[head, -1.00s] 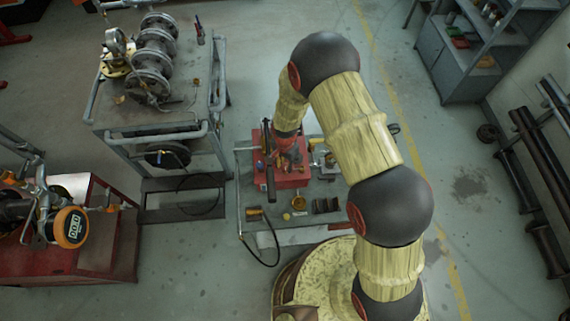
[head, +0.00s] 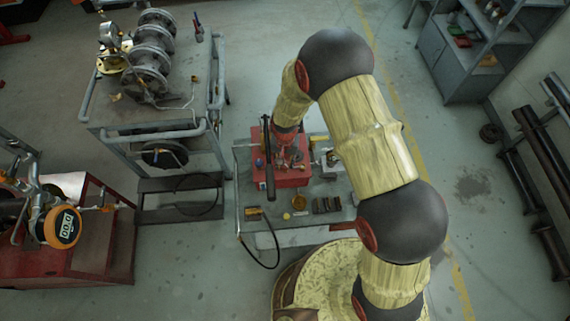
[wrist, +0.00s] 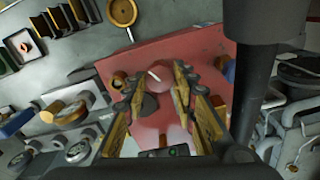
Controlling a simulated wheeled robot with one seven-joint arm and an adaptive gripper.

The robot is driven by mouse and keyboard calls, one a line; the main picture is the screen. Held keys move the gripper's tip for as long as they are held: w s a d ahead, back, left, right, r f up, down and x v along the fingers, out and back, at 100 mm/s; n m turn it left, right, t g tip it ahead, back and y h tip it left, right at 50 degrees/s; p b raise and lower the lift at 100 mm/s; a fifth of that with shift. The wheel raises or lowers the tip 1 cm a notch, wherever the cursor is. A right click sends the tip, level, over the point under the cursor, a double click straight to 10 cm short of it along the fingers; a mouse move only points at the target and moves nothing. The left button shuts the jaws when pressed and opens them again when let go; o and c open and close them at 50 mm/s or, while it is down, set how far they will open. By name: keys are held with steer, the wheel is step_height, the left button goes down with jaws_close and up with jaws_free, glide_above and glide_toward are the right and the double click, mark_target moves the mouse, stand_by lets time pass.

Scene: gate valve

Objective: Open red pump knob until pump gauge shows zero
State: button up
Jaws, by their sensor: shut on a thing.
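My gripper (wrist: 157,75) is shut on a red knob (wrist: 158,83) in the wrist view, with one finger on each side of it. The knob sits over the red pump body (wrist: 122,64). In the head view the red pump (head: 290,176) stands on a small cart, and my arm covers much of it, hiding the grip. An orange-rimmed digital gauge (head: 66,226) at the left appears to read zeros; its small digits are hard to make out. A round dial gauge (head: 109,31) stands on the valve cart at upper left, its reading too small to tell.
A dark upright bar (wrist: 257,90) stands close right of my gripper in the wrist view. A valve cart (head: 105,105) stands to the left.

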steer(key=n+b, duration=0.1)
steer(key=n, duration=0.2)
steer(key=shift+f+n+b, duration=0.1)
steer(key=shift+n+b, duration=0.3)
steer(key=n+b, duration=0.1)
steer(key=n, duration=0.2)
steer(key=shift+n+b, duration=0.3)
steer(key=n+b, duration=0.1)
steer(key=n, duration=0.3)
steer(key=shift+n, duration=0.3)
steer(key=shift+n+b, duration=0.7)
steer(key=shift+n, duration=1)
steer(key=o, duration=1.2)
steer(key=shift+c, duration=0.2)
